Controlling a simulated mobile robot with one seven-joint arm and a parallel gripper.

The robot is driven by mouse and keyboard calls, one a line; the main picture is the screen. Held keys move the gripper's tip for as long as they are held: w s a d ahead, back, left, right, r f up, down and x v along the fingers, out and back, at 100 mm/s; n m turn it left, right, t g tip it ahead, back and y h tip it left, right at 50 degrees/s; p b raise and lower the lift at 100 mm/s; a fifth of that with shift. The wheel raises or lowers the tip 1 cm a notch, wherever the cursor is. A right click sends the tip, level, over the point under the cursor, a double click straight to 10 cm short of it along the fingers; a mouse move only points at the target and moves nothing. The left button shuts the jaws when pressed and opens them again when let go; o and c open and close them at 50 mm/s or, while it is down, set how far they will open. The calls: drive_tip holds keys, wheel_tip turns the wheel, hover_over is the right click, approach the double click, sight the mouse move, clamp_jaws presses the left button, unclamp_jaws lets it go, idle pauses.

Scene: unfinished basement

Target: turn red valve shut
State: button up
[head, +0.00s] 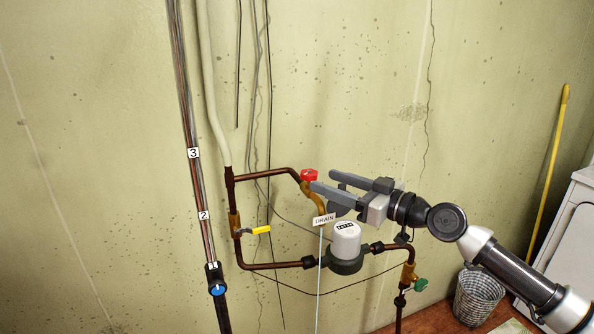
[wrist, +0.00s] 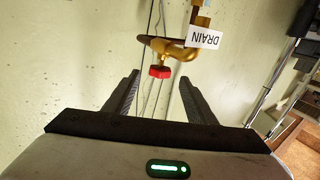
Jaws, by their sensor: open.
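The red valve (head: 308,175) is a small red handle on a brass body, on the upper copper pipe in front of the wall. In the wrist view the red valve (wrist: 160,72) shows ahead of my gripper (wrist: 158,85), roughly centred between the two fingers and a little beyond their tips. In the head view my gripper (head: 320,182) reaches in from the right, with its fingers apart and pointing left toward the valve. I cannot tell from the head view whether a finger touches the handle. Nothing is between the fingers.
A white DRAIN tag (head: 324,220) hangs below the valve, above a grey-white meter (head: 346,240). A yellow lever (head: 255,230), a green valve handle (head: 421,285) and a blue knob (head: 217,289) are nearby. A wire basket (head: 477,296) stands at the right.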

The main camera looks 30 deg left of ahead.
drive_tip(key=w+a, duration=0.1)
drive_tip(key=a, duration=0.9)
drive_tip(key=shift+w+a+p, duration=0.2)
drive_tip(key=shift+w+p, duration=0.1)
drive_tip(key=shift+w, duration=0.1)
drive_tip(key=c, duration=1)
drive_tip(key=shift+c, duration=0.2)
